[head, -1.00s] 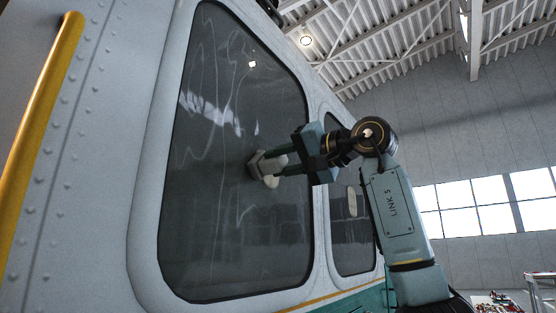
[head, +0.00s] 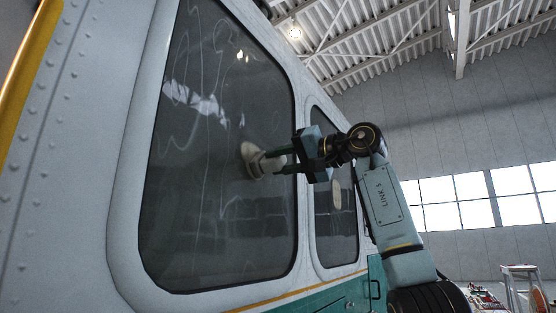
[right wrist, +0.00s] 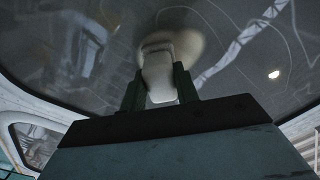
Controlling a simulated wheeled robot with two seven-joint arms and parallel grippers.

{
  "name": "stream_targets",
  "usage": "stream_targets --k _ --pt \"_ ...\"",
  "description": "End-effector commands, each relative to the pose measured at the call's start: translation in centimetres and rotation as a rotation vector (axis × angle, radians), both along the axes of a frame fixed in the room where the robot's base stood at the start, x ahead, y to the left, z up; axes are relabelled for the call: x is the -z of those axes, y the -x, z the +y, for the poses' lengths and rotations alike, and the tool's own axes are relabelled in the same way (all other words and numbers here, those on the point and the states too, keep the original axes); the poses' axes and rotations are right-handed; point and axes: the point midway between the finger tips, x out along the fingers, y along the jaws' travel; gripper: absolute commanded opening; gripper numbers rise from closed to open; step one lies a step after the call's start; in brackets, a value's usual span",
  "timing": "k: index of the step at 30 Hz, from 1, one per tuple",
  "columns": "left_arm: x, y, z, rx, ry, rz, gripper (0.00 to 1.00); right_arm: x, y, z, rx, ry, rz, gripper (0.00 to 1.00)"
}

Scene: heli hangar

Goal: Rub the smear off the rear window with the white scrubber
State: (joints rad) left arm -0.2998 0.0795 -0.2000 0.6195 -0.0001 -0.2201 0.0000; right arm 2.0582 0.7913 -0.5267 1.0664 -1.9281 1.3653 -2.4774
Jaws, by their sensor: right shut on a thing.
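The rear window (head: 215,235) is a large dark pane on the left in the head view; the pane also fills the top of the right wrist view (right wrist: 70,75). My right gripper (head: 276,161) is shut on the white scrubber (head: 251,160), also seen in the right wrist view (right wrist: 158,70). The scrubber's round pale head faces the glass, at or very near it; I cannot tell if it touches. Thin pale squiggles and a broken whitish streak (head: 195,100) show on the pane. I cannot tell smear from reflection. My left gripper is out of view.
A pale frame surrounds the pane, with a smaller window (head: 335,210) to its right. A yellow rail (head: 33,62) runs along the riveted hull at the left. A stand (head: 520,285) and small clutter are at the lower right. Open hangar space lies to the right.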

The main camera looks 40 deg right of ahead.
Motion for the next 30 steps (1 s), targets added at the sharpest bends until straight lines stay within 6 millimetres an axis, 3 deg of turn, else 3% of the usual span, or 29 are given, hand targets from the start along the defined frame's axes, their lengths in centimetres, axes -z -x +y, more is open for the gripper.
stream_targets --k 10,17,30 --pt "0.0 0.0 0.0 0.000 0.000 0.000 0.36 0.0 -1.0 -2.6 0.001 -0.002 0.001 0.12" --pt "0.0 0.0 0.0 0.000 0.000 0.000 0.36 0.1 -1.2 -3.4 0.002 0.001 0.000 0.12" --pt "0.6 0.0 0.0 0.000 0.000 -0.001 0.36 0.1 -0.4 -0.6 -0.001 0.004 0.000 0.12"
